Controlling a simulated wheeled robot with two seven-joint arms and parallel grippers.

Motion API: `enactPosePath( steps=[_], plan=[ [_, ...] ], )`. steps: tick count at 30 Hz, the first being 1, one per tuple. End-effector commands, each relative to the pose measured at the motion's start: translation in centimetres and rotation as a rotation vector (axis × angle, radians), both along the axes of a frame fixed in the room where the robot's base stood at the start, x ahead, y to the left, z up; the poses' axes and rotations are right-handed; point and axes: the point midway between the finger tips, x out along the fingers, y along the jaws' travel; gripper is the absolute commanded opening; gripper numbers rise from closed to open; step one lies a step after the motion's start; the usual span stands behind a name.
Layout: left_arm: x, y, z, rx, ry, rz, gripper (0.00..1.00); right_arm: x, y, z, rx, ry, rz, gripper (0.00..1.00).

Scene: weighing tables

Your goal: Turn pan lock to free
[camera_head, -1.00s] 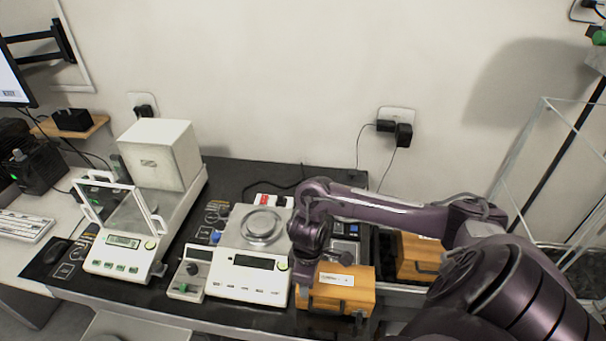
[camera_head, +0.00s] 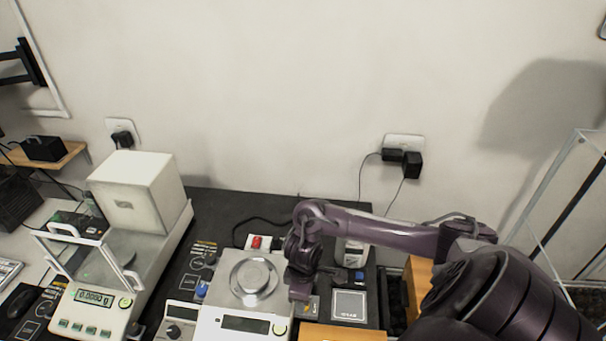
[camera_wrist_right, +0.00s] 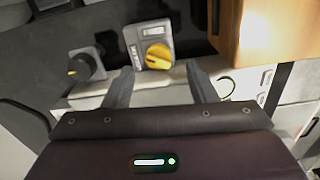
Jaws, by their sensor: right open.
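A yellow knob (camera_wrist_right: 158,56) on a small grey plate with a label (camera_wrist_right: 148,43) shows in the right wrist view, just beyond my open fingertips. It appears untouched. I cannot read which setting it points to. My right gripper (camera_wrist_right: 160,84) is open and empty, pointing down at it. In the head view the right gripper (camera_head: 299,294) hangs at the right side of a white balance with a round metal pan (camera_head: 250,278). The knob's plate is mostly hidden there by the gripper. My left gripper is not in view.
A wooden box (camera_head: 342,334) is close to the right gripper. A balance with a glass draft shield (camera_head: 84,258) stands at left.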

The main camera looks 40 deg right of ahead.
Motion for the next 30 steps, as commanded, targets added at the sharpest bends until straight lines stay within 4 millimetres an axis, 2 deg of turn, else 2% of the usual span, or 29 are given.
enactPosePath(
  steps=[3, 7, 18, 28, 30],
  plan=[
    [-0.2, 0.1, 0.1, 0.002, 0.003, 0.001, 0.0, 0.0, 0.0, -1.8, -0.001, 0.001, -0.002, 0.52],
    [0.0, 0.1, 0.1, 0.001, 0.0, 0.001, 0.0, 0.0, 0.0, -3.1, -0.001, 0.001, 0.001, 0.52],
    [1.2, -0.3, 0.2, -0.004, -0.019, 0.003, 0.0, 0.0, 0.0, -3.7, -0.002, -0.002, 0.002, 0.51],
    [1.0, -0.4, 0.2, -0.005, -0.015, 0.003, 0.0, 0.0, 0.0, -3.7, -0.002, -0.002, 0.001, 0.08],
    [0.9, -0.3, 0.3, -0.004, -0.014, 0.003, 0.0, 0.0, 0.0, -3.6, -0.002, -0.002, -0.002, 0.08]
  ],
)
